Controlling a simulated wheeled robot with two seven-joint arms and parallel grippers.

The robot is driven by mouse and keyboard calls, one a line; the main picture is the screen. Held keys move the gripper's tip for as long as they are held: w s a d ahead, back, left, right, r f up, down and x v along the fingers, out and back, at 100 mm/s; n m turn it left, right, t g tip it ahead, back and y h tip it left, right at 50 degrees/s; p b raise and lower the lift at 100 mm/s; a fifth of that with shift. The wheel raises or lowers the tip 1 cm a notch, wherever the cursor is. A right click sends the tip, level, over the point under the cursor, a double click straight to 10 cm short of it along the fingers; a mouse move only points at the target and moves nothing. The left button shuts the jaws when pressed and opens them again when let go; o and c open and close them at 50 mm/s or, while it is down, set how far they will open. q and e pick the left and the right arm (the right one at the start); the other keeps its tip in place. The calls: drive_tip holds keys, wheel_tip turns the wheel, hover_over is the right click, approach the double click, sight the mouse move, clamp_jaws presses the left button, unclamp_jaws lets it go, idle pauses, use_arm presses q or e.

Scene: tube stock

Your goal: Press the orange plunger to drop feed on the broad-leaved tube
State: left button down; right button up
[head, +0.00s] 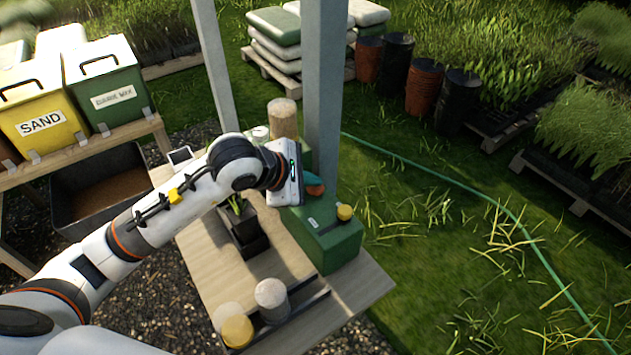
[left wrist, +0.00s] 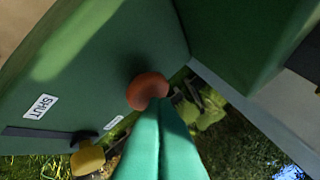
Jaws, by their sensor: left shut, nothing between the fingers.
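The orange plunger (head: 316,190) is a round knob on the green feed box (head: 335,248) on the bench. It also shows in the left wrist view (left wrist: 146,91), against the box's green face. My left gripper (head: 312,179) is shut and empty. In the left wrist view its teal fingertips (left wrist: 164,103) overlap the plunger's edge; I cannot tell whether they touch it. A black tube (head: 247,232) with a green plant stands on the bench left of the box, partly behind my arm. Its leaf type is hard to tell. My right gripper is not in view.
A yellow knob (head: 345,212) sits on the box, near a label reading SHUT (left wrist: 40,107). Clear canisters (head: 271,300) stand at the bench's front edge. A grey post (head: 325,90) rises behind the box. Sand and other bins (head: 40,120) stand at left.

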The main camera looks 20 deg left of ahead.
sight(310, 190)
use_arm(q)
drive_tip(key=shift+r+p, duration=0.6)
drive_tip(key=shift+r, duration=0.55)
drive_tip(key=shift+r, duration=0.15)
wheel_tip(310, 190, up, 5)
drive_tip(key=p, duration=0.2)
drive_tip(key=shift+p, duration=0.35)
idle(0.4)
